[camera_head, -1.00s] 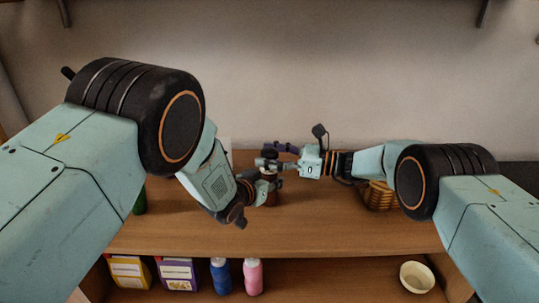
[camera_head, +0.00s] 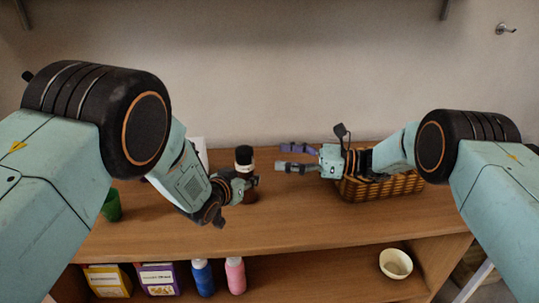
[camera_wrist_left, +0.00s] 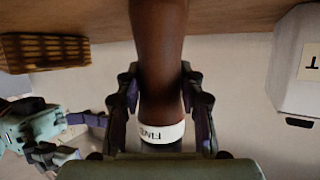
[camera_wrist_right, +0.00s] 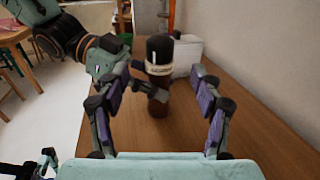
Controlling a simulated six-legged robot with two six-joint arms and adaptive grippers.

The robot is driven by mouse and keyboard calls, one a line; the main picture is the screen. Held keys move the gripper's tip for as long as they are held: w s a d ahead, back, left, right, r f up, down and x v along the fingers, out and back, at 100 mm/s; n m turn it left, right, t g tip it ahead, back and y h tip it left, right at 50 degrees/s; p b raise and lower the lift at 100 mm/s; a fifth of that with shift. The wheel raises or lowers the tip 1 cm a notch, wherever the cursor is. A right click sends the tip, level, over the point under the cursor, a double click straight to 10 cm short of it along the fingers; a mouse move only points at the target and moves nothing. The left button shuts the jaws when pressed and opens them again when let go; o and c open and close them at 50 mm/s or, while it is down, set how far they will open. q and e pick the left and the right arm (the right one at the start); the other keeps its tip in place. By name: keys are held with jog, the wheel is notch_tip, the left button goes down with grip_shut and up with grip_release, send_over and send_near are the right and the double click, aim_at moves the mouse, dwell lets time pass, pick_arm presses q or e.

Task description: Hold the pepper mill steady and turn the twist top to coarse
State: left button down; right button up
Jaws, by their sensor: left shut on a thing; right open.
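The pepper mill stands upright on the wooden shelf, with a brown body (camera_head: 250,195), white band and black twist top (camera_head: 244,155). My left gripper (camera_head: 243,184) is shut on the brown body. In the left wrist view its fingers (camera_wrist_left: 160,85) flank the body (camera_wrist_left: 158,45), just beside the white band (camera_wrist_left: 162,132), whose lettering appears inverted and seems to read FINE. My right gripper (camera_head: 284,158) is open and empty, to the right of the top and apart from it. In the right wrist view, the mill's top (camera_wrist_right: 159,50) appears beyond and between the open fingers (camera_wrist_right: 158,82).
A wicker basket (camera_head: 385,188) sits behind my right wrist. A green cup (camera_head: 111,206) stands at left. A white box (camera_wrist_right: 186,52) is behind the mill. Boxes, bottles and a cream bowl (camera_head: 396,263) are on the lower shelf. The upper shelf's front is clear.

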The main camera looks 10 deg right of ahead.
jog(key=shift+s+d, duration=0.1)
jog(key=shift+d, duration=0.35)
